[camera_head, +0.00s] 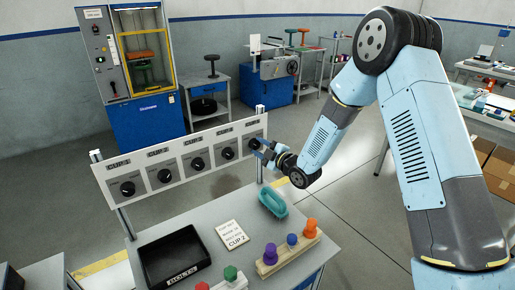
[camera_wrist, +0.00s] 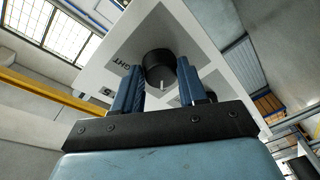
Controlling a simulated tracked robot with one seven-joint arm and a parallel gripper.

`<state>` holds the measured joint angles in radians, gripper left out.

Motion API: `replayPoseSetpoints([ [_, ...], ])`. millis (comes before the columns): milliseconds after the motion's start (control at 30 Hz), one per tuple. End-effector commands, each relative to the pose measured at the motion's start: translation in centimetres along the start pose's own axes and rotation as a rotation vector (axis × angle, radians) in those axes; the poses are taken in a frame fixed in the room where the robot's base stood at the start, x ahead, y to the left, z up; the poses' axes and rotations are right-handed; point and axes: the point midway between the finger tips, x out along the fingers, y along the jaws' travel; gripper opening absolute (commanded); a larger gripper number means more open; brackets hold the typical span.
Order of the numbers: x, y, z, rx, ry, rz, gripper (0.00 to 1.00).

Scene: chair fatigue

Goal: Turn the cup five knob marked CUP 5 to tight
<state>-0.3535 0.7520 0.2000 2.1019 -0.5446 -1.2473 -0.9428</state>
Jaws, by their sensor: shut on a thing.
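A white panel (camera_head: 172,187) on posts carries a row of black round knobs, each under a small label. In the wrist view my gripper (camera_wrist: 160,84) is shut on this black knob (camera_wrist: 159,66), one blue finger on each side. A short white mark shows on the knob. Part of a word ending in "GHT" is printed on the panel left of it.
Below the panel, the grey bench holds a black tray (camera_head: 147,256), a white card (camera_head: 231,236), a teal tray (camera_head: 272,207) and a wooden block (camera_head: 270,268) with coloured pieces. A blue-based machine (camera_head: 147,119) stands behind. Open floor lies right of the bench.

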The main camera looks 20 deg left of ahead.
Motion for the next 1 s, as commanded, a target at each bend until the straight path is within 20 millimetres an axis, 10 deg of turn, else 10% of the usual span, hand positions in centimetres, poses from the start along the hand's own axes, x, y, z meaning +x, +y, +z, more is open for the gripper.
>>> replayPoseSetpoints([
  [200, 0.0, -0.1, 0.0, 0.001, 0.000, -0.002, 0.11],
  [1000, -0.1, -0.5, 0.1, 0.411, 0.033, 0.047, 0.12],
])
